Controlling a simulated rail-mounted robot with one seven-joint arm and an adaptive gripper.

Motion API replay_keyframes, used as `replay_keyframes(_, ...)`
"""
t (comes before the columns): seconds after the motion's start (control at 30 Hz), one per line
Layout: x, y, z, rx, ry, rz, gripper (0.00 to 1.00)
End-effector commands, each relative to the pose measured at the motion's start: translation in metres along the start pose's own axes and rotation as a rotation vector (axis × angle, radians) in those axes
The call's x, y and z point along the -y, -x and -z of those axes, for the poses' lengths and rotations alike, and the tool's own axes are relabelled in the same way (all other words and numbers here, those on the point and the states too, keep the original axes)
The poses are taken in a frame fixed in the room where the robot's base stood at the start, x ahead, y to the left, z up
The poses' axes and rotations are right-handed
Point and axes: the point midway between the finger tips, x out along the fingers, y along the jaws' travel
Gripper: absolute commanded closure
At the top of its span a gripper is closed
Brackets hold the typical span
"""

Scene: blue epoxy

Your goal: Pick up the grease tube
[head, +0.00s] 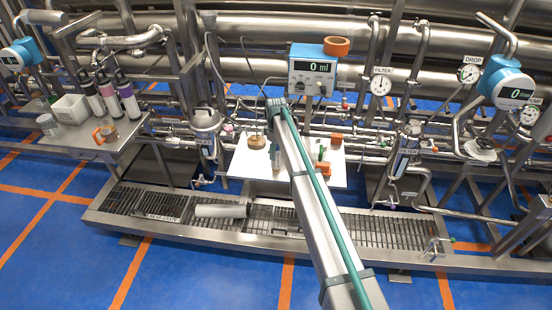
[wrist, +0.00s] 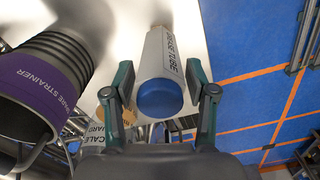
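The grease tube (wrist: 159,60) is white with dark lettering and a blue cap facing the camera in the wrist view. My gripper (wrist: 160,85) is around it, one finger on each side. A gap shows between the right finger and the tube; the left finger is close to it, and contact there is unclear. The fingers look apart, not closed on it. In the head view my arm reaches over the white board (head: 240,164) at the centre. The gripper cannot be made out clearly there.
A large ribbed cylinder with a purple spare strainer label (wrist: 42,85) stands close left of the gripper in the wrist view. Blue floor (wrist: 240,100) shows right.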

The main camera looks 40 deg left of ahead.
Motion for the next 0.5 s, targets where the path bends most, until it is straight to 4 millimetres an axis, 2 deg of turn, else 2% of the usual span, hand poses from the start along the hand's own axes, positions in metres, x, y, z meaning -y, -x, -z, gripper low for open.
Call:
replay_keyframes(0.03, 0.0000, 0.0001, 0.0000, 0.000, 0.000, 0.000, 0.57)
replay_keyframes(0.23, 0.0001, 0.0004, -0.0001, 0.000, 0.000, 0.000, 0.91)
replay_keyframes(0.5, -0.0001, 0.0013, 0.0000, 0.000, 0.000, 0.000, 0.91)
